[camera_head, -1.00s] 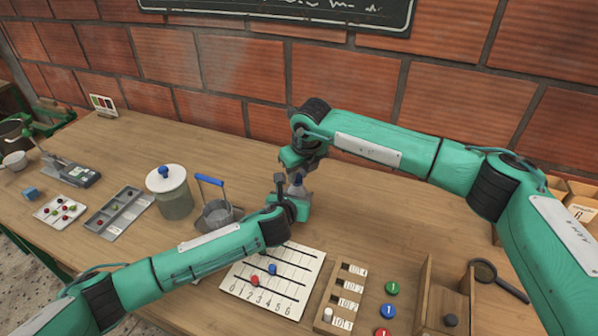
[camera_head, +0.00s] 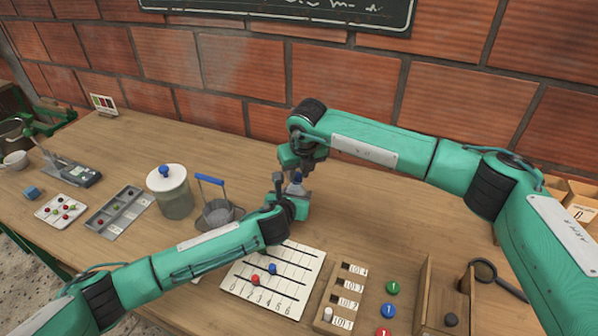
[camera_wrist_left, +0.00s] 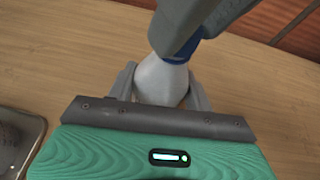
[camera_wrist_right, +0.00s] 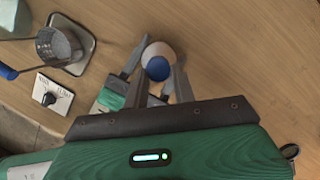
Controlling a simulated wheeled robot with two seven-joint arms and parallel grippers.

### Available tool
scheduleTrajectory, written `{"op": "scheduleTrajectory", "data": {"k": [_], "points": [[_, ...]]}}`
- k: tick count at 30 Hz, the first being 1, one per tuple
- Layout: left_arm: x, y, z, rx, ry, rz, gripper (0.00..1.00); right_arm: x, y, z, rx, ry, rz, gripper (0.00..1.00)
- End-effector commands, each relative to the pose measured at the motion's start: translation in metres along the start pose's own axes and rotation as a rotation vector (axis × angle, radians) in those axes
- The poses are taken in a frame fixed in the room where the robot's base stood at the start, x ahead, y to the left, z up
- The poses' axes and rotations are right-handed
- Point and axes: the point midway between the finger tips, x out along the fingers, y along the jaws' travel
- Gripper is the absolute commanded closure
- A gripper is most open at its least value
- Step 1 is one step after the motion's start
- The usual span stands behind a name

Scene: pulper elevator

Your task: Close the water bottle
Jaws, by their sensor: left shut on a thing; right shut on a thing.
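The water bottle is whitish and mostly hidden by my grippers; its body (camera_wrist_left: 162,82) shows in the left wrist view between the fingers. My left gripper (camera_head: 290,200) is shut on the bottle body from the side; it also shows in the left wrist view (camera_wrist_left: 165,90). The blue cap (camera_wrist_right: 158,68) sits at the top of the bottle, and its lower rim shows in the left wrist view (camera_wrist_left: 183,60). My right gripper (camera_head: 300,168) is above, its fingers (camera_wrist_right: 160,75) on either side of the cap. Whether the cap is seated on the neck cannot be told.
A numbered board (camera_head: 275,282), a slotted wooden block (camera_head: 340,300) and coloured discs (camera_head: 393,287) lie in front. The table behind the grippers is clear.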

Motion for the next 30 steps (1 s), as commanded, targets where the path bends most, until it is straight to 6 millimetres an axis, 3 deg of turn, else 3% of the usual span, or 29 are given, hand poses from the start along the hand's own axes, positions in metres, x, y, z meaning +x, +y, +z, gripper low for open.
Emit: {"op": "scheduleTrajectory", "data": {"k": [1,5,9,18,19,22,30], "points": [[-0.0032,-0.0136,-0.0013,0.021,-0.003,-0.021,1.00,0.0021,0.0040,0.0007,0.003,-0.005,0.002,0.94],[-0.0031,-0.0136,-0.0013,0.021,-0.003,-0.021,1.00,0.0022,0.0043,0.0006,0.003,-0.005,0.002,0.94],[-0.0031,-0.0136,-0.0010,0.020,-0.004,-0.022,1.00,0.0024,0.0054,0.0005,0.121,-0.004,-0.030,0.95],[-0.0028,-0.0135,0.0000,0.015,-0.004,-0.024,1.00,0.0019,0.0060,-0.0001,0.114,-0.003,-0.025,0.95],[-0.0028,-0.0134,0.0001,0.014,-0.004,-0.023,1.00,0.0019,0.0061,-0.0001,0.114,-0.003,-0.025,0.71],[-0.0025,-0.0123,0.0005,0.013,-0.004,-0.022,1.00,0.0016,0.0058,-0.0002,0.114,-0.002,-0.025,0.53],[-0.0016,-0.0079,0.0008,0.012,-0.003,-0.013,1.00,0.0002,0.0032,0.0003,0.116,-0.002,-0.029,0.53]]}}
